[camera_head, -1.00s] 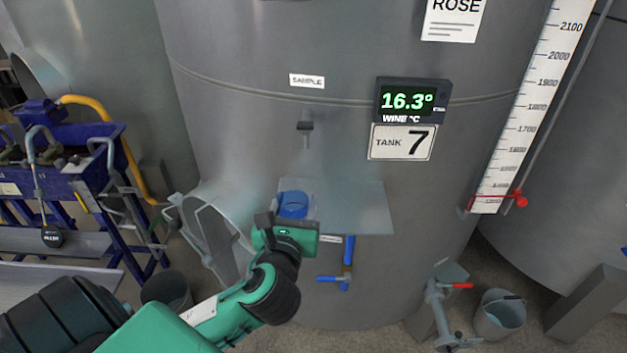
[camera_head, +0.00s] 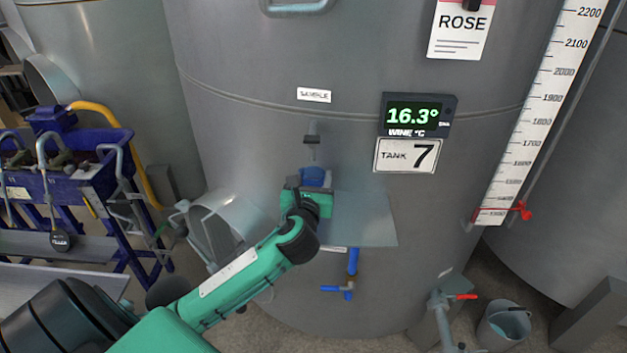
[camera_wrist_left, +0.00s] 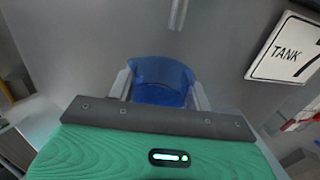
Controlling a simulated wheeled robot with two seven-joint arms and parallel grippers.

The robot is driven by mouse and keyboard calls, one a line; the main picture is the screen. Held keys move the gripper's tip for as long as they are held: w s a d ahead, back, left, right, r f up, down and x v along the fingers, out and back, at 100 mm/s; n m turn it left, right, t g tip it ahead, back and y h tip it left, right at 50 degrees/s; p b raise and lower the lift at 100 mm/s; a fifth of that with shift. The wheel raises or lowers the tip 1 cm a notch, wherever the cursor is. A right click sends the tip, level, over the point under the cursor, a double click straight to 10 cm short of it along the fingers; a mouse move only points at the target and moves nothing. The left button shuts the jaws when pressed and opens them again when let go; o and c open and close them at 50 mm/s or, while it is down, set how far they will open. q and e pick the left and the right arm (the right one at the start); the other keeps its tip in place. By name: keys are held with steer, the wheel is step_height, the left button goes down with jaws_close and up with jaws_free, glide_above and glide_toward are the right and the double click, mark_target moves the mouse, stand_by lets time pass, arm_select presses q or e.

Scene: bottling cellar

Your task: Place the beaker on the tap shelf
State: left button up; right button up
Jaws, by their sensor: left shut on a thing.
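The blue beaker (camera_head: 313,175) is held upright in my left gripper (camera_head: 308,187), close to the tank wall and just below the sample tap (camera_head: 312,140). In the left wrist view the beaker (camera_wrist_left: 160,80) sits between the two pale fingers, and the tap's spout (camera_wrist_left: 178,14) hangs beyond and above it. The tap shelf (camera_head: 362,222) is a grey plate on the tank front; its left part is hidden behind my gripper. The beaker appears at the shelf's left rear. I cannot tell whether its base touches the shelf. My right gripper is not in view.
A temperature display (camera_head: 416,115) and a tank sign (camera_head: 407,155) are on the wall to the right. A blue-handled valve (camera_head: 350,275) hangs below the shelf. An open round hatch (camera_head: 225,225) juts out at left, near my forearm. The shelf's right part is bare.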

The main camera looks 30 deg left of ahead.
arm_select(q)
steer(key=shift+f, duration=0.75)
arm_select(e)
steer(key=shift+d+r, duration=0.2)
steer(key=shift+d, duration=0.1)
arm_select(q)
steer(key=o, duration=1.1)
steer(key=shift+f, duration=0.1)
steer(key=shift+c, duration=0.2)
